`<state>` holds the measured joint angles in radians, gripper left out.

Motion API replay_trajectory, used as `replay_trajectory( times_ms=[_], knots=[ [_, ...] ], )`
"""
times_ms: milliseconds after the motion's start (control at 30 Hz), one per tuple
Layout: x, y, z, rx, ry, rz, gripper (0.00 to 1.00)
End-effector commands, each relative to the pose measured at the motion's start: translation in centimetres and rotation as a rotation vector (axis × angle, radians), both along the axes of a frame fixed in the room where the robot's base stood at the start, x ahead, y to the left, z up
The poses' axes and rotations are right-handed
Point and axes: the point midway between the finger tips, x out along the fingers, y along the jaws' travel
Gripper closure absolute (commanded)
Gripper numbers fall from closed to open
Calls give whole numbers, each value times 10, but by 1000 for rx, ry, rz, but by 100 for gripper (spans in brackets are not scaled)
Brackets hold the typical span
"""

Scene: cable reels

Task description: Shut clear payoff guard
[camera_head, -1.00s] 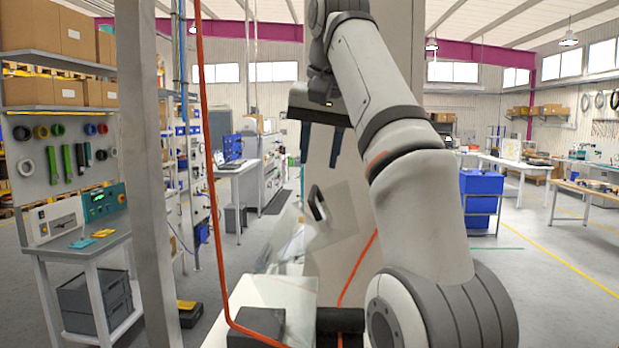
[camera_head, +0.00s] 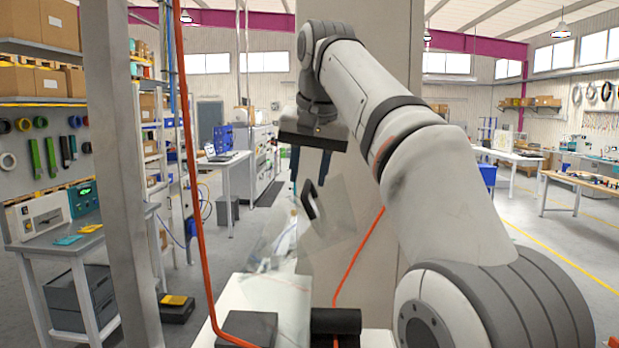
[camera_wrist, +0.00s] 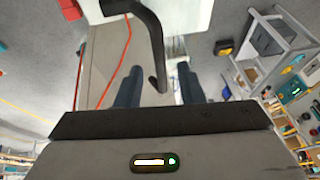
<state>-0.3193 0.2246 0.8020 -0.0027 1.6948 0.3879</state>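The clear payoff guard (camera_head: 335,228) is a see-through panel, tilted open above a white machine top, and its edges are faint. Its black bar handle (camera_head: 309,200) stands near the panel's upper left. My gripper (camera_head: 309,178) is open and points down just above the handle, with one finger to each side in this view. In the wrist view, the handle (camera_wrist: 153,38) runs from the top edge down to the space between the two fingertips of my gripper (camera_wrist: 159,78). I see no finger closed on it, and contact cannot be told.
An orange cable (camera_head: 192,200) hangs at the left beside a grey post (camera_head: 127,180). A beige column (camera_head: 375,140) stands just behind the guard. A dark block (camera_head: 248,328) sits on the white machine top (camera_head: 285,292). A workbench (camera_head: 75,238) stands at the far left.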

Motion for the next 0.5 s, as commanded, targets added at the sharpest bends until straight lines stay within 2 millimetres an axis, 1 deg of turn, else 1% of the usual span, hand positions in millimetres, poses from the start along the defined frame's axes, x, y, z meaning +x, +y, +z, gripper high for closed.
replay_trajectory(
  times_ms=[100, 200, 500],
  knots=[
    [4, 2, -10, 0, 2, 0, 66],
    [6, 2, -14, 0, 1, 1, 66],
    [6, 3, -16, 1, 0, 1, 66]
  ],
)
